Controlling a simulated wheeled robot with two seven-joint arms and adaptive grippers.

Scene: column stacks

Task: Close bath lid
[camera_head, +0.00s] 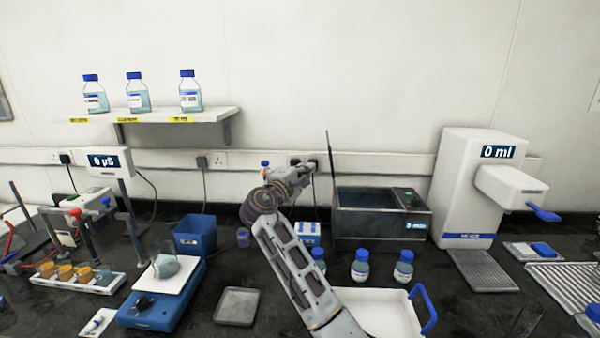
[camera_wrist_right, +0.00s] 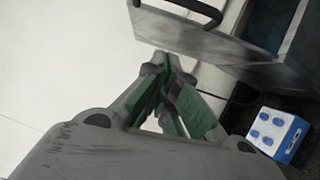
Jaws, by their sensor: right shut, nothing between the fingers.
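The grey bath (camera_head: 382,243) stands against the back wall, its top open on a dark inside. Its lid (camera_head: 329,165) stands up almost vertically at the bath's left edge, seen nearly edge-on. In the right wrist view the lid (camera_wrist_right: 190,38) is a grey panel with a black handle (camera_wrist_right: 207,10), and part of the bath (camera_wrist_right: 285,50) shows beside it. My right gripper (camera_head: 309,168) is just left of the lid; it also shows in the wrist view (camera_wrist_right: 160,68), shut and empty. I cannot tell whether it touches the lid. My left gripper is out of view.
Blue-capped bottles (camera_head: 360,266) and a white tray (camera_head: 375,312) with a blue handle stand in front of the bath. A white dispenser (camera_head: 462,190) is at its right. A small white-and-blue rack (camera_head: 307,233) sits at its left. A shelf (camera_head: 150,122) holds bottles.

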